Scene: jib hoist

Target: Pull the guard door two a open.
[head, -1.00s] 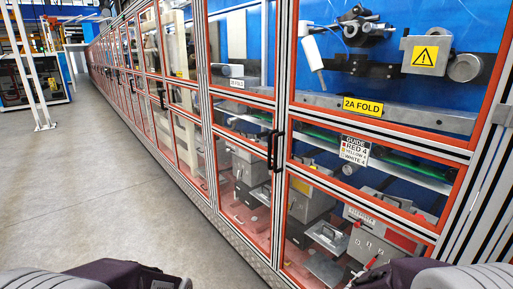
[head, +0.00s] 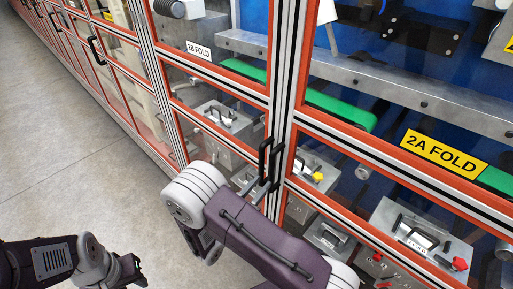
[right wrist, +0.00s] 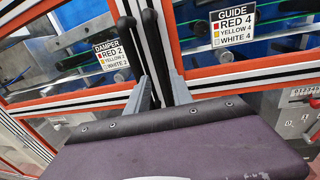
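Guard door two a is the clear panel in a red-orange frame (head: 390,161) at the right of the head view, with a yellow "2A FOLD" label (head: 444,152). Its black upright handle (head: 276,163) is at its left edge; in the right wrist view it is the right one of two bars (right wrist: 155,45). The door looks closed. My right gripper (head: 260,190) is at this handle, mostly hidden behind its own wrist. In the right wrist view its grey fingers (right wrist: 158,85) stand apart with the handle between them. My left gripper (head: 133,269) is low at left, empty, away from the doors.
The neighbouring door's black handle (head: 264,158) is close beside, just left; its panel carries a "2B FOLD" label (head: 199,50). More guard doors run back to the left. The grey floor (head: 60,150) at left is clear.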

